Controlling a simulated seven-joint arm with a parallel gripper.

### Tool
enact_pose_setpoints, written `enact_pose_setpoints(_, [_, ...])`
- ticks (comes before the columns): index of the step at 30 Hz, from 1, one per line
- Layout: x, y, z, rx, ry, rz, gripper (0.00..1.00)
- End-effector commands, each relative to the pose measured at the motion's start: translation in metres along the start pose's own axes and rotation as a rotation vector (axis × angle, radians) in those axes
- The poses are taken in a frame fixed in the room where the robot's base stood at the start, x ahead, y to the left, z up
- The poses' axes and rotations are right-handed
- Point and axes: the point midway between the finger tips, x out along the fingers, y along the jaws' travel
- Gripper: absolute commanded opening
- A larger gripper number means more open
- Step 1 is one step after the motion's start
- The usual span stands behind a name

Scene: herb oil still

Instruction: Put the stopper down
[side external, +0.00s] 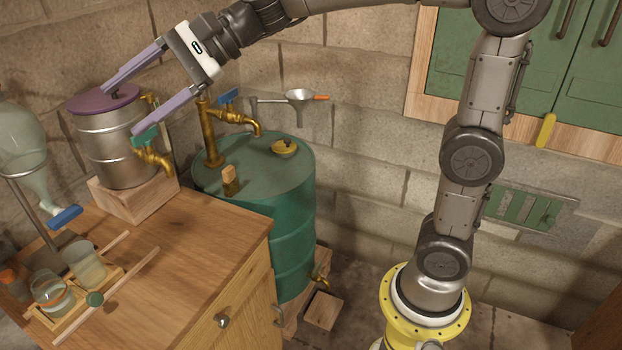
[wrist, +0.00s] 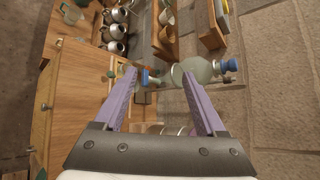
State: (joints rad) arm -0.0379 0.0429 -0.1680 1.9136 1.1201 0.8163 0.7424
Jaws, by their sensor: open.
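My gripper (side external: 121,110) is open, with its purple fingers spread near the lid of the steel pot at the left. In the wrist view nothing shows held between the fingertips (wrist: 159,74). A small cork-coloured stopper (side external: 230,174) stands upright on the green drum's top (side external: 215,172), apart from my gripper. The wrist view also shows a glass bulb (wrist: 197,71) with a blue stopper-like piece (wrist: 230,66) at its neck end; I cannot tell which stopper is meant. The bulb's top is cut off in the side view.
The steel pot (side external: 105,150) with a purple lid and brass tap stands on a wooden block. The drum carries a brass tap (side external: 208,130) and a yellow cap (side external: 284,148). Jars (side external: 85,262) in a wooden rack stand on the cabinet; its top right (side external: 215,225) is clear.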

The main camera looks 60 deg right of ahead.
Motion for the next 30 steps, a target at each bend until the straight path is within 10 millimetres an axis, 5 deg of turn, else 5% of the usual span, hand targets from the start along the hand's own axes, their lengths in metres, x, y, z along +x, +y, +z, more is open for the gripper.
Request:
enact_pose_setpoints(9, [-0.106, 0.171, -0.025, -0.823, 0.229, 0.412, 0.73])
enact_pose_setpoints(15, [-0.16, 0.253, -0.056, -1.221, 0.295, 0.692, 0.73])
enact_pose_setpoints(21, [-0.185, 0.286, -0.073, -1.396, 0.309, 0.841, 0.73])
enact_pose_setpoints(30, [-0.187, 0.289, -0.075, -1.414, 0.309, 0.858, 0.73])
